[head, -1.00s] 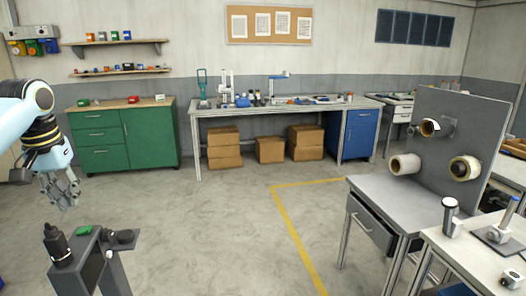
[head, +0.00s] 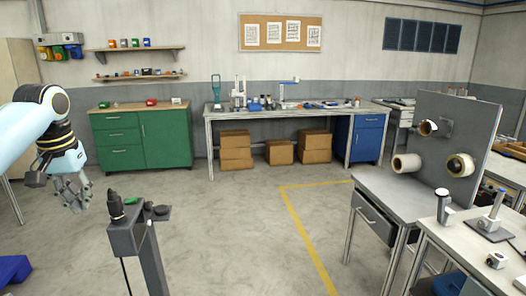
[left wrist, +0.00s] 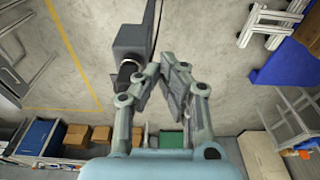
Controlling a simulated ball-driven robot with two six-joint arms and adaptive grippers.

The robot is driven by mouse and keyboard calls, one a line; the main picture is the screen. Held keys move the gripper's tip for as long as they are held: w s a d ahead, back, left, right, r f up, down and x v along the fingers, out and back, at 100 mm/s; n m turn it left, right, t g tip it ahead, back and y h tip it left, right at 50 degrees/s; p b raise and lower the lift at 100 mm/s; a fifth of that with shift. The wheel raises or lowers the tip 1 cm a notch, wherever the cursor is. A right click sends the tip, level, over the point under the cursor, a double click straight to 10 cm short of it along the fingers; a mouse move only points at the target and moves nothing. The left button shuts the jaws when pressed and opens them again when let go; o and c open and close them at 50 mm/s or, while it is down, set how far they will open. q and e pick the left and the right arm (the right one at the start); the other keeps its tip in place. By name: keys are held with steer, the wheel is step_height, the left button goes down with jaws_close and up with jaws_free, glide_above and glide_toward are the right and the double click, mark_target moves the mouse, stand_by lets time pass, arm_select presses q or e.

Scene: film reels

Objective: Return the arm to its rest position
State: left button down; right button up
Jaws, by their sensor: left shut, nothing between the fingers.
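My left arm comes in from the left in the head view. Its left gripper (head: 78,200) hangs over open floor, shut and empty, beside a dark stand. The gripper also shows in the left wrist view (left wrist: 160,82), its fingers drawn together with nothing between them. My right gripper is not in either view.
A narrow dark stand (head: 128,238) with a black knob rises just right of the gripper. At the right, a grey table (head: 385,190) carries an upright panel (head: 450,130) with film reels (head: 407,163). A green cabinet (head: 165,140) and workbench line the back wall; floor between is clear.

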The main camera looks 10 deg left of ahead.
arm_select(q)
steer(key=s+d+f+g+b, duration=0.2)
steer(key=s+f+b, duration=0.45)
steer(key=f, duration=0.75)
steer(key=s+d+f+g+h+b, duration=0.1)
steer(key=s+d+f+b, duration=0.2)
steer(key=s+f, duration=0.9)
steer(key=s+d+f+g+b, duration=0.2)
steer(key=s+f+b, duration=0.2)
steer(key=f, duration=1.3)
steer(key=s+d+f+m+t+b, duration=0.2)
steer(key=s+d+f+b, duration=0.2)
steer(key=s+f, duration=1)
steer(key=s+d+f+m+t+y+b, duration=0.1)
steer(key=s+d+f+b, duration=0.3)
steer(key=s+f, duration=1.1)
step_height(320, 180, down, 2)
steer(key=m+t+b, duration=0.1)
steer(key=b, duration=0.2)
steer(key=shift+f, duration=0.2)
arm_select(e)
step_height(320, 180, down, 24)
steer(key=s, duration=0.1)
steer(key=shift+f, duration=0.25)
arm_select(q)
steer(key=shift+s, duration=0.1)
